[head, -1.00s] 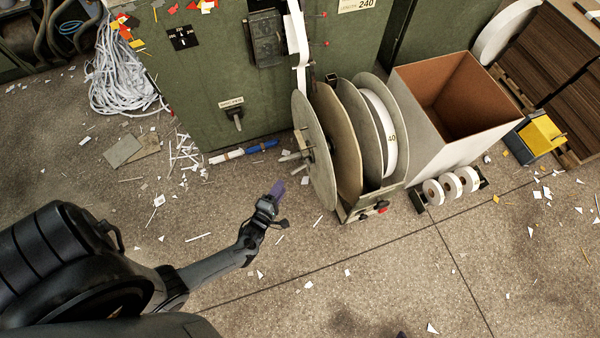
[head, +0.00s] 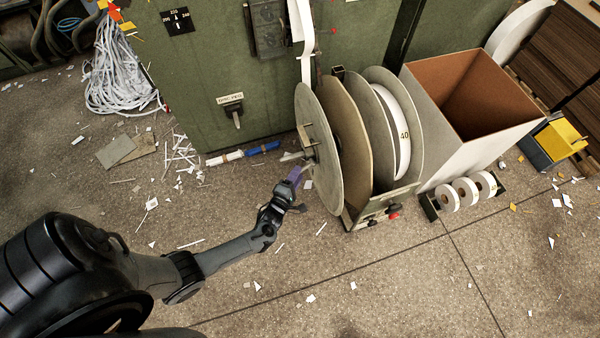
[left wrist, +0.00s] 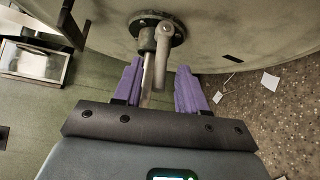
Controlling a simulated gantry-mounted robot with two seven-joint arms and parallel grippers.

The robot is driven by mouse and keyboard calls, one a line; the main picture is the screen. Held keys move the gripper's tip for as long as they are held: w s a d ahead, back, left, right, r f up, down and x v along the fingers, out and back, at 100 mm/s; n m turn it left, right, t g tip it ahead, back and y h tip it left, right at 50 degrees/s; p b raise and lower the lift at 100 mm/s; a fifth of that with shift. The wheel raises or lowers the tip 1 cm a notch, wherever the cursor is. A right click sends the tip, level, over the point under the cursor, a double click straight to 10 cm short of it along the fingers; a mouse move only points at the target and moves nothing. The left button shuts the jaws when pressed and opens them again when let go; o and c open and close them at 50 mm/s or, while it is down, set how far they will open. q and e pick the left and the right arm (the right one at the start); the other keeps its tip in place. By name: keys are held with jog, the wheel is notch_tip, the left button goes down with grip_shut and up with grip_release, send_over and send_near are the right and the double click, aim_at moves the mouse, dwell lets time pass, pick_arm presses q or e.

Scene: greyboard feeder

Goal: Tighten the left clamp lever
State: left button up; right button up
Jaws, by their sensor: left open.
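The clamp lever (left wrist: 163,48) shows in the left wrist view as a pale grey arm hanging from a round hub (left wrist: 152,28) on the outer flange. A metal shaft (left wrist: 148,78) sticks out from the hub beside it. My left gripper (left wrist: 160,85) is open, its purple fingers on either side of the shaft and the lever's lower end, with gaps showing. In the head view, my left gripper (head: 296,175) is just in front of the hub on the left face of the reel flange (head: 327,170). The fingertips partly overlap the hub parts there. My right gripper is not in view.
A green machine (head: 200,75) stands behind the reel stand. A large open box (head: 445,130) and small white rolls (head: 466,192) are to the right. Paper scraps litter the floor. A blue and white tube (head: 262,148) lies behind the gripper.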

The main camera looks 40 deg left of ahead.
pick_arm(q)
jog(key=shift+b+x, duration=0.5)
jog(key=shift+x, duration=1.05)
jog(key=shift+c, duration=0.3)
grip_shut()
